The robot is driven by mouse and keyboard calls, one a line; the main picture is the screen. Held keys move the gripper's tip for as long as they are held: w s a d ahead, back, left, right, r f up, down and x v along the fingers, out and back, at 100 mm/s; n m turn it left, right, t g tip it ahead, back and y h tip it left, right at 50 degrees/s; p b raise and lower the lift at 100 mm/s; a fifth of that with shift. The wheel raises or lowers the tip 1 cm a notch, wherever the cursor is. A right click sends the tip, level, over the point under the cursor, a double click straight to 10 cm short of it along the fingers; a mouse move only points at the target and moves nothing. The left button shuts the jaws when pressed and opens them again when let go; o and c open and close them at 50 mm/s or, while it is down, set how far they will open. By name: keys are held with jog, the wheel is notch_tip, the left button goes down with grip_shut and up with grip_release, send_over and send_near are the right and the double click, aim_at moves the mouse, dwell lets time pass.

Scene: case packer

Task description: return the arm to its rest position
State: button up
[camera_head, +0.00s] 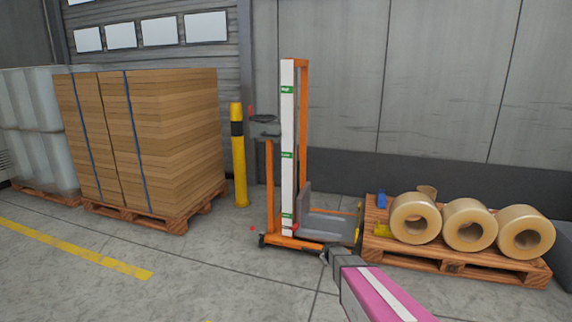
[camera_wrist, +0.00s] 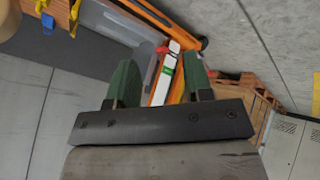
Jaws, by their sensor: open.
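My gripper (camera_wrist: 161,78) shows in the wrist view with two green fingers spread well apart. Nothing is held between them. Beyond the gap I see the white and orange mast of a lift stacker (camera_wrist: 170,66), at a distance. In the head view my pink and grey arm reaches in from the lower edge, right of centre. Its dark end is in front of the foot of the orange lift stacker (camera_head: 303,150); the fingers are too small to make out there. I cannot tell the exact gap between arm and stacker.
A pallet (camera_head: 455,262) with several tape rolls (camera_head: 469,225) stands right of the stacker. A yellow bollard (camera_head: 239,165) and a strapped cardboard stack (camera_head: 150,145) on a pallet stand left. Wrapped goods (camera_head: 35,115) are far left. The floor at front left is clear.

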jog(key=s+r+m+g, duration=0.2)
jog(key=s+r, duration=0.3)
jog(key=s, duration=0.5)
jog(key=s+a+r+m+g, duration=0.1)
jog(key=s+r, duration=0.4)
jog(key=s, duration=0.5)
jog(key=s+a+r+m+g, duration=0.1)
jog(key=s+r+m+g, duration=0.3)
jog(key=s, duration=0.6)
jog(key=shift+s+r+g+y, duration=0.3)
jog(key=shift+s+r+g, duration=0.1)
jog(key=shift+r, duration=0.45)
